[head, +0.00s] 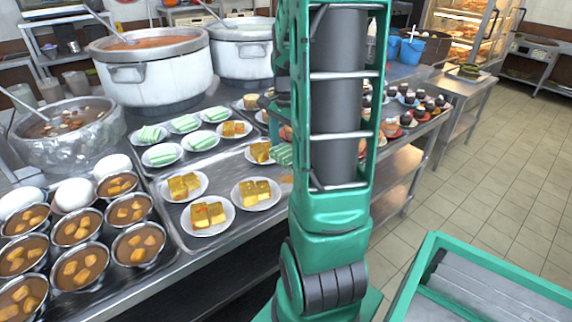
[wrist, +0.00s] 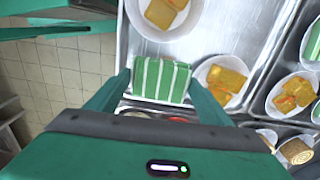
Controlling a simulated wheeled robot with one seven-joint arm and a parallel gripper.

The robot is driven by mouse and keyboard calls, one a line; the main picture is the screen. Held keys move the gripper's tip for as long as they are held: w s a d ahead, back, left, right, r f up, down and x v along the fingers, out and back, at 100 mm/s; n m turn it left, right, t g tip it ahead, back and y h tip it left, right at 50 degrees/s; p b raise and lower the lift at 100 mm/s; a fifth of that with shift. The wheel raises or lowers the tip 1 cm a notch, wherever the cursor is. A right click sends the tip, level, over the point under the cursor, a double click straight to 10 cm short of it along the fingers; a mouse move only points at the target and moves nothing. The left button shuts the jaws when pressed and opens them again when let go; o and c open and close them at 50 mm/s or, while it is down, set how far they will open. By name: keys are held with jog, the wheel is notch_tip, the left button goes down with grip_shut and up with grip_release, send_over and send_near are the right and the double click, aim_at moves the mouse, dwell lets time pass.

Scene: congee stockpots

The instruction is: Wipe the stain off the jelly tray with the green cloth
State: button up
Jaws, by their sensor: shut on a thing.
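My gripper (wrist: 160,82) is shut on the green cloth (wrist: 161,94), a green and white striped piece between its two fingers in the wrist view. In the head view the cloth (head: 283,154) shows just left of my arm, over or on the jelly tray (head: 222,164); whether it touches the metal I cannot tell. The silver tray (wrist: 222,45) carries small plates of yellow-orange jelly squares. A brownish stain (head: 287,179) lies on the tray near my arm, partly hidden by it. I cannot make out the stain in the wrist view.
A plate of jelly (wrist: 222,78) sits close right of the cloth, and another plate (wrist: 164,14) lies beyond it. Bowls of brown dessert (head: 138,243) stand at the left, stockpots (head: 154,82) behind. Cupcakes (head: 418,100) stand right of my arm.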

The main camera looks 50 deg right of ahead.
jog(key=shift+s+f, duration=0.1)
jog(key=shift+f, duration=0.15)
jog(key=shift+a+f, duration=0.1)
